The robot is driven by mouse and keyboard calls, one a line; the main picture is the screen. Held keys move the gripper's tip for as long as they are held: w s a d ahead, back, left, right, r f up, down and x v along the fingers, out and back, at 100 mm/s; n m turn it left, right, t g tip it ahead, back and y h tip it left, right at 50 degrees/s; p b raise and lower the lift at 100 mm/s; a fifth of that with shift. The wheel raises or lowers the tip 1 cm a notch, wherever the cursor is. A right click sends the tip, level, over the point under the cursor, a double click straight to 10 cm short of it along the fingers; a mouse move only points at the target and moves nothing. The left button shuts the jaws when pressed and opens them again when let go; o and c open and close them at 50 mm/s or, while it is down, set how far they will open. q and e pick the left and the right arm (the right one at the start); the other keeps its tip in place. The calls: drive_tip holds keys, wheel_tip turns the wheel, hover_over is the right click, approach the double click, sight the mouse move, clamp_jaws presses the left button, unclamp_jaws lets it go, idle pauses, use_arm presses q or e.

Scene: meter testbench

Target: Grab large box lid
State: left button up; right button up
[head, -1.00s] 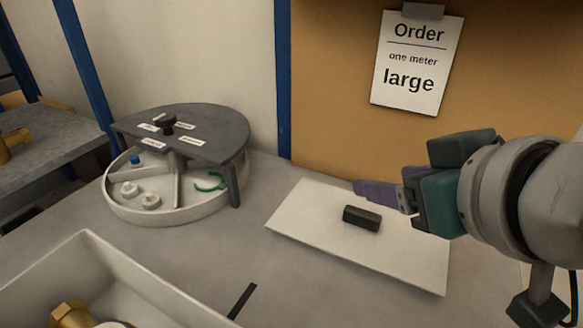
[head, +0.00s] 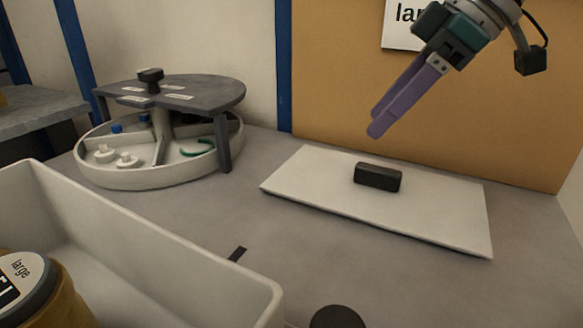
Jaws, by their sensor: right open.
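The large box lid (head: 325,200) is a flat white panel lying on the grey bench, right of centre in the head view. Its black block handle (head: 378,177) stands up from its middle. My right gripper (head: 377,122) has purple fingers and hangs above the lid's far part, pointing down and to the left. It is open and empty, apart from the handle. My left gripper is not in view.
A white open box (head: 190,255) fills the lower left, with a brass meter labelled large (head: 30,280) inside. A round sorting tray (head: 150,180) with a dark cover (head: 190,92) stands behind. An order sheet (head: 402,35) hangs on the orange board (head: 530,130).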

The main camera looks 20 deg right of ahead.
drive_tip(key=m+g+h, duration=0.1)
drive_tip(key=m+h, duration=0.1)
approach(381, 168)
drive_tip(key=b+x, duration=0.2)
drive_tip(key=x, duration=0.7)
drive_tip(key=shift+a+f, duration=0.1)
drive_tip(key=shift+f, duration=0.25)
clamp_jaws()
drive_tip(key=shift+r, duration=0.1)
